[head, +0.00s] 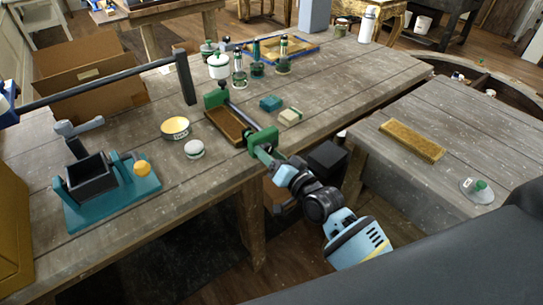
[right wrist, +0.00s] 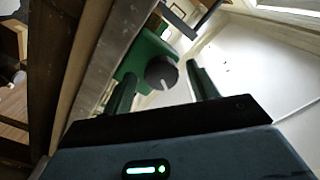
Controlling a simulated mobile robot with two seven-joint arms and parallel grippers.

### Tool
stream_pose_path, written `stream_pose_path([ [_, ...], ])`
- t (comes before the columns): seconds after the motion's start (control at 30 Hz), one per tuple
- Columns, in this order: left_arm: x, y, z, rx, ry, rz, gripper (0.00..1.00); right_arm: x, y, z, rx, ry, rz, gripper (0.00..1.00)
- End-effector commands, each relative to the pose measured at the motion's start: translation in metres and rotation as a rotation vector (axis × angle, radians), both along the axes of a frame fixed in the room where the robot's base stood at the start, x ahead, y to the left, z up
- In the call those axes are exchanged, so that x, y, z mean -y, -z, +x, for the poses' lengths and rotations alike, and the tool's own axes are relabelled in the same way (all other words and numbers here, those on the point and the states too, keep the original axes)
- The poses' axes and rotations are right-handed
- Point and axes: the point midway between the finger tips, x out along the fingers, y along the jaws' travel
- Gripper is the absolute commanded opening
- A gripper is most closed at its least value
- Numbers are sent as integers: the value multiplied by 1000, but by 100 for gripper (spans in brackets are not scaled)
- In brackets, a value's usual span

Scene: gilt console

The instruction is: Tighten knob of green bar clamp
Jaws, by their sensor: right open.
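The green bar clamp (head: 262,139) lies at the front edge of the wooden workbench, its bar running back to a second green jaw (head: 215,99). A brown wooden block (head: 226,122) lies beside the bar. In the right wrist view the clamp's green end (right wrist: 146,54) carries a round dark knob (right wrist: 161,72) with a pale mark. My right gripper (head: 267,156) is at the clamp's near end. Its two green fingers are open, with the knob showing between them; I cannot tell whether they touch it. My left gripper is not in view.
A teal vise-like device (head: 115,195), a yellow tin (head: 175,128) and a white-lidded jar (head: 194,148) stand left of the clamp. A lower table (head: 440,120) is at right. The bench's front edge is close to my right arm.

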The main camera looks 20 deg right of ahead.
Motion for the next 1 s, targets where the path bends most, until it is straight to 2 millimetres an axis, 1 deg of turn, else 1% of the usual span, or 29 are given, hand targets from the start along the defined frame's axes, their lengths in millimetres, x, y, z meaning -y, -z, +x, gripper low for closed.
stream_pose_path([
  [0.17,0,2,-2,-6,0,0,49,3,1,-9,-2,0,0,59],
  [0.5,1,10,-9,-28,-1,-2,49,21,3,-57,-6,0,-1,59],
  [0.6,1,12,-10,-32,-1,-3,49,25,3,-66,-5,1,-1,59],
  [0.77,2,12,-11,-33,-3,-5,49,27,1,-74,-3,0,0,59],
  [1.0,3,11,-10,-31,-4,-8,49,27,0,-74,-1,0,0,59],
])
